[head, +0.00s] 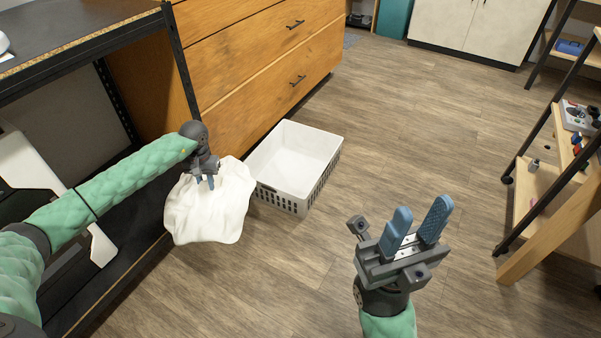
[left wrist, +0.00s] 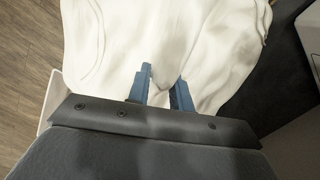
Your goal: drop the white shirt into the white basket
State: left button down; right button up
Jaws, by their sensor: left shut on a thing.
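The white shirt (head: 209,212) hangs bunched from my left gripper (head: 207,180), which is shut on it. It also fills most of the left wrist view (left wrist: 110,45), with cloth between the blue fingers (left wrist: 163,92). The white basket (head: 293,160) stands on the floor just right of the shirt in the head view. It is open at the top, and its inside looks empty. The shirt is left of the basket, close to its near left corner, not over its opening. My right gripper (head: 418,225) is open and empty, to the right of the basket and nearer to me.
A wooden drawer cabinet (head: 250,60) stands behind the basket. A black-framed bench (head: 80,45) is on the left, with a dark lower shelf (head: 150,225) beside the shirt. A shelf rack (head: 540,180) stands at the right. The middle floor (head: 430,120) is clear.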

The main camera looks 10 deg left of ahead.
aim_at(294, 179)
jog(key=i+l, duration=0.35)
jog(key=i, duration=0.2)
jog(key=i+l, duration=0.4)
jog(key=i, duration=0.15)
jog(key=i+l+u, duration=0.1)
jog(key=i+l, duration=0.25)
jog(key=i, duration=0.15)
